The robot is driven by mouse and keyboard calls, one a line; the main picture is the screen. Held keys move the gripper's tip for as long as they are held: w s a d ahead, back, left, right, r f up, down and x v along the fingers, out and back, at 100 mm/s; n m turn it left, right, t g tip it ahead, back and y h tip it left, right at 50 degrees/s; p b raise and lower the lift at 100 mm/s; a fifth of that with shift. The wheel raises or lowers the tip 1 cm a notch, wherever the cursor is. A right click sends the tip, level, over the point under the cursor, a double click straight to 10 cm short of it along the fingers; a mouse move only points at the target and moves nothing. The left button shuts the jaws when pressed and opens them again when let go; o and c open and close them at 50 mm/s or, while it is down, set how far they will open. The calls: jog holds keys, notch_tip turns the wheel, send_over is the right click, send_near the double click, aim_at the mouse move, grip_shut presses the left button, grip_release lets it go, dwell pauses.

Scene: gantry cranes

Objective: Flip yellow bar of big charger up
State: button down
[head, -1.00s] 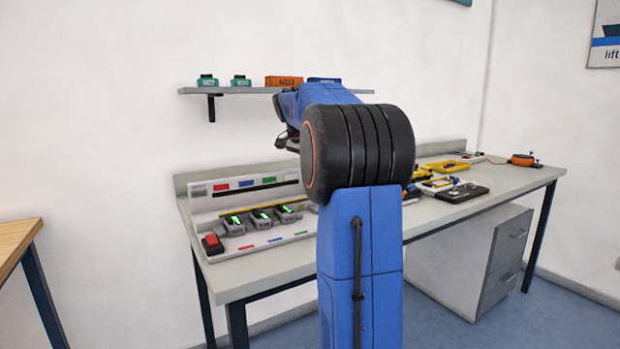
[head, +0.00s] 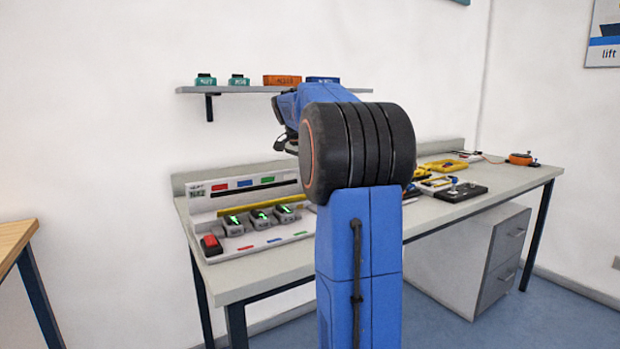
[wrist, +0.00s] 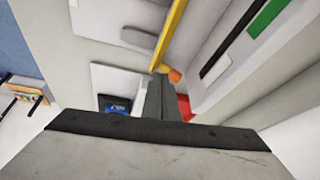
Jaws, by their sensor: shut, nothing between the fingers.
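The big charger (head: 262,243) is a light grey panel and base on the workbench. Its yellow bar (head: 258,203) runs along the back of the base, below the upright panel. In the wrist view the yellow bar (wrist: 172,32) slants from the top edge to an orange end piece (wrist: 174,75). My gripper (wrist: 160,80) is shut and empty, its tips beside that orange end; I cannot tell whether they touch. In the head view my arm hides the charger's right part, and the fingers cannot be made out.
Several grey batteries with green marks (head: 261,217) sit in front of the bar, with a red switch (head: 211,244) at left. A shelf (head: 250,90) with small boxes hangs above. Tools and a black case (head: 462,191) lie on the bench's right part. A drawer unit (head: 480,261) stands below.

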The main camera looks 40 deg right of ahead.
dwell(0.3)
jog(key=w+a+r, duration=0.2)
jog(key=a+r, duration=0.1)
jog(key=r, duration=0.8)
jog(key=shift+w+a+r, duration=0.15)
jog(key=shift+w+r, duration=0.05)
jog(key=shift+r, duration=0.15)
